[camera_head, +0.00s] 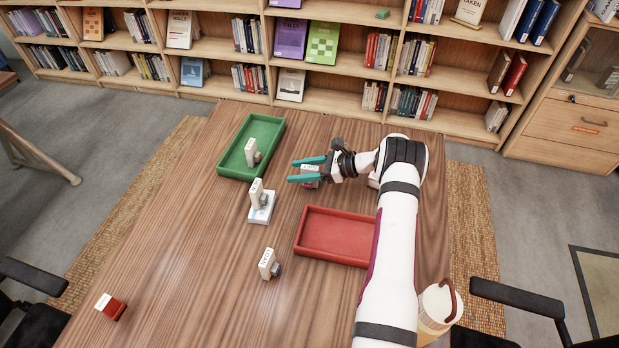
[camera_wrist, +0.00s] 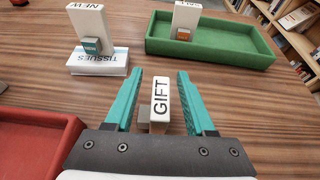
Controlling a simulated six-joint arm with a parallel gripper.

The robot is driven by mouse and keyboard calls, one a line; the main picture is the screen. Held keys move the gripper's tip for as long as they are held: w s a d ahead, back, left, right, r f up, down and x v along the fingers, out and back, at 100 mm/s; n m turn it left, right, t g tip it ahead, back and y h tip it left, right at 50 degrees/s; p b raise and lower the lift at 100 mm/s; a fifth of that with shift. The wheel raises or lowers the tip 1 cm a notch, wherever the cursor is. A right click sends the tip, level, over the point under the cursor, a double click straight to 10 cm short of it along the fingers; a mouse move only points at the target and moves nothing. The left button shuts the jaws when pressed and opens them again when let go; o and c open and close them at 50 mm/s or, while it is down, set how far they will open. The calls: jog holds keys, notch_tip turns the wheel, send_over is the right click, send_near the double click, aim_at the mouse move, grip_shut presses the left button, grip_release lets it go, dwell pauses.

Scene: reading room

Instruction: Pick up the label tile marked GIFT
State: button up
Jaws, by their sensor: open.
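The GIFT label tile (camera_wrist: 160,98) is white with black letters and stands upright on the wooden table. In the wrist view it is between the two teal fingers of my gripper (camera_wrist: 160,100), with a visible gap on each side. My gripper is open. In the head view my gripper (camera_head: 306,170) is at the tile (camera_head: 310,170), and its fingers partly hide it. A small greyish block at the tile's base shows in the wrist view.
A green tray (camera_head: 232,160) holds another tile (camera_head: 251,150). A tile marked NEW (camera_wrist: 90,22) stands on a tissues box (camera_wrist: 98,66). A red tray (camera_head: 333,236) is close by, nearer the front. Another tile (camera_head: 267,262) and a red block (camera_head: 113,308) are on the table.

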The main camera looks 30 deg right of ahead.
grip_shut()
dwell(0.5)
